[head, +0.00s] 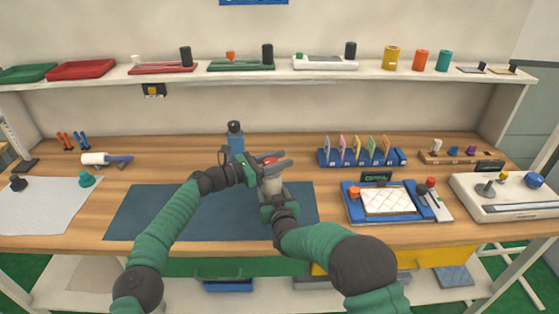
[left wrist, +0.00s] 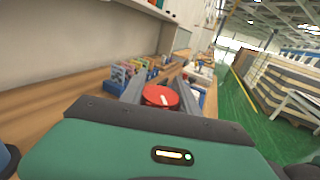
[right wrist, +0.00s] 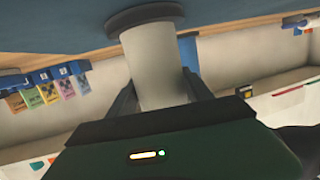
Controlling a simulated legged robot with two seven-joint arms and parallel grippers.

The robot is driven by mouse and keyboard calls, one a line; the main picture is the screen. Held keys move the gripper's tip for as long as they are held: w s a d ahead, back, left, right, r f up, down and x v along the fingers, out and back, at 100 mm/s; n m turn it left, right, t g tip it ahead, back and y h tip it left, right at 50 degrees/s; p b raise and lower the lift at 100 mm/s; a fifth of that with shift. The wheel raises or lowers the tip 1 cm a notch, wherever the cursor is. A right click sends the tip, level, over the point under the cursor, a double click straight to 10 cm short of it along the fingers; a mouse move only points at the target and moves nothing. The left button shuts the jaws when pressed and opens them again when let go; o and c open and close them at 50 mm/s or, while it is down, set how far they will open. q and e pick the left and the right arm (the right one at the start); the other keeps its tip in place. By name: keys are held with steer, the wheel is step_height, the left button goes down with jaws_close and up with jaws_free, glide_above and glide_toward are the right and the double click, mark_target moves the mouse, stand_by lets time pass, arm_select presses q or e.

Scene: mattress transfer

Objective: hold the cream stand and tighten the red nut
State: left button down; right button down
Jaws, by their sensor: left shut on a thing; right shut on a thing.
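The cream stand (head: 272,186) is upright on the dark blue mat (head: 150,212), and it fills the middle of the right wrist view (right wrist: 158,65). My right gripper (head: 277,198) is shut around the stand from the near side. The red nut (head: 269,160) is on top of the stand. It shows as a red disc with a pale mark in the left wrist view (left wrist: 160,97). My left gripper (head: 268,165) is shut on the nut, coming from the left, with a finger on either side. The fingers hide part of the nut and the stand's top.
A blue bottle (head: 236,140) stands just behind the grippers. A blue rack of coloured cards (head: 360,157) and a blue tray with a white pad (head: 388,202) are to the right. The left part of the mat is clear.

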arm_select(q)
steer(key=c, duration=1.1)
jaws_free()
steer(key=shift+w+a, duration=0.2)
steer(key=shift+a, duration=0.1)
steer(key=shift+o, duration=1)
steer(key=shift+s+d, duration=0.1)
steer(key=v, duration=1.2)
steer(key=shift+d, duration=0.1)
